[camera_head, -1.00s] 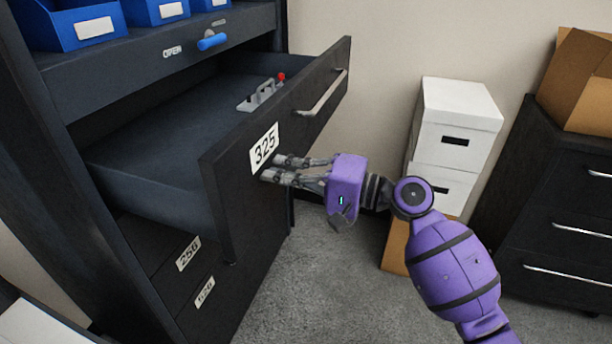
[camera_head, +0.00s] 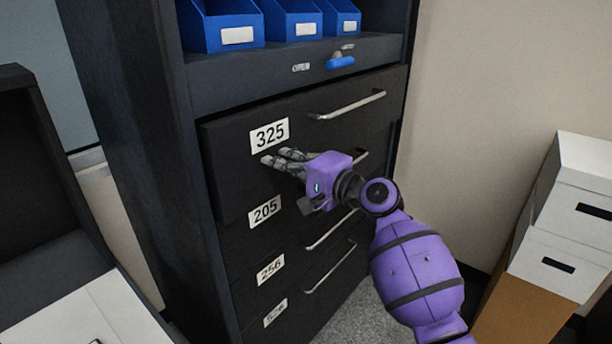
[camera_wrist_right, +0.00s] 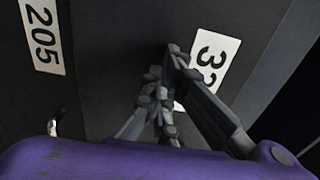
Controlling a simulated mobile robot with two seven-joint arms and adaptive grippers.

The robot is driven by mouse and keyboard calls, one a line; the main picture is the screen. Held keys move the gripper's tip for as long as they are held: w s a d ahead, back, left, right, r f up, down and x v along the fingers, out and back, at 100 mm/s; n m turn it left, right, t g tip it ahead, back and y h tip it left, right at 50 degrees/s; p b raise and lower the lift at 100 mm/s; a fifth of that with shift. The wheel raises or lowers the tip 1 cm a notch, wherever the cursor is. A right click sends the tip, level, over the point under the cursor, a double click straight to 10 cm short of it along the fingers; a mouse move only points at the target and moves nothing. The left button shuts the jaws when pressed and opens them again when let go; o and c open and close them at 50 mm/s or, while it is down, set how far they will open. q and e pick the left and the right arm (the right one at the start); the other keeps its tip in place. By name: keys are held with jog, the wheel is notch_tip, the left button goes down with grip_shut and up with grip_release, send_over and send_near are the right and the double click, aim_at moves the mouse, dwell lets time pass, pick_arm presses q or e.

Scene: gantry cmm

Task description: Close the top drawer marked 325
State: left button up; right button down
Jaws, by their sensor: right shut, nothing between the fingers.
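The top drawer marked 325 (camera_head: 232,158) is a dark panel with a white 325 label and a silver bar handle (camera_head: 348,105). Its inside no longer shows; its front appears to stand slightly out from the cabinet (camera_head: 155,150). My right gripper (camera_head: 272,158) is shut and empty, with its fingertips at the drawer front just below the label. In the right wrist view, the fingers (camera_wrist_right: 174,62) overlap part of the 325 label (camera_wrist_right: 212,62). Exact contact is hard to tell. My left gripper is not in view.
Lower drawers, including the one marked 205 (camera_head: 264,210), sit below. Above are a shelf with a blue handle (camera_head: 341,62) and several blue bins (camera_head: 228,28). White boxes (camera_head: 566,225) stand at the right, and a light-topped unit (camera_head: 85,312) at the lower left.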

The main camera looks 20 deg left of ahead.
aim_at(270, 154)
jog(key=b+x, duration=0.1)
jog(key=x, duration=0.2)
jog(key=shift+w+a+r, duration=0.1)
jog(key=shift+a, duration=0.3)
jog(key=shift+r, duration=0.1)
